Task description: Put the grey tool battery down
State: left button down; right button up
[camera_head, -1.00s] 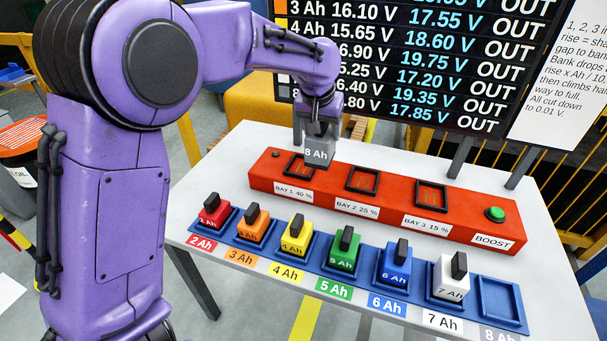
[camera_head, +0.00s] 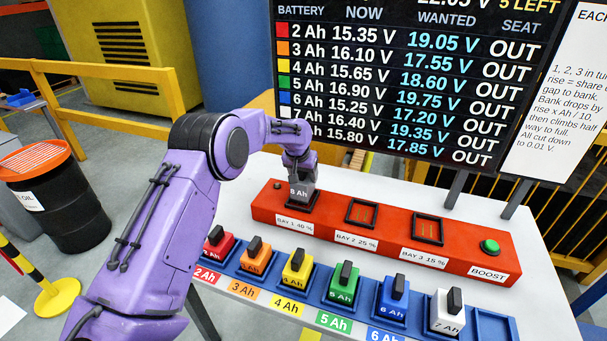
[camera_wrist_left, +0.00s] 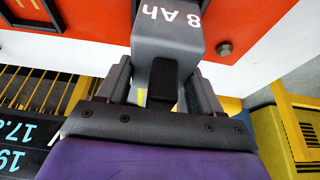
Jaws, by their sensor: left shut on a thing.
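The grey 8 Ah tool battery (camera_head: 301,192) is at bay 1 of the red charger (camera_head: 390,238), upright over the bay's frame. I cannot tell whether it is fully seated. My left gripper (camera_head: 300,172) is shut on its top; in the left wrist view the grey battery (camera_wrist_left: 168,35) sits between the fingers of the left gripper (camera_wrist_left: 165,85). Bay 2 (camera_head: 361,212) and bay 3 (camera_head: 428,230) are empty. My right gripper is not in view.
Several coloured batteries, such as the green one (camera_head: 344,283) and the white one (camera_head: 447,312), stand in blue holders along the table's front. The holder at the right end (camera_head: 494,326) is empty. A green button (camera_head: 490,246) is on the charger. A board (camera_head: 400,80) stands behind.

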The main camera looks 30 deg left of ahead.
pick_arm(q)
jog(key=shift+w+f, duration=0.1)
jog(key=shift+f, duration=0.5)
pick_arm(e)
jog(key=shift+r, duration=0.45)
pick_arm(q)
jog(key=shift+c, duration=0.8)
grip_release()
jog(key=shift+f, duration=0.1)
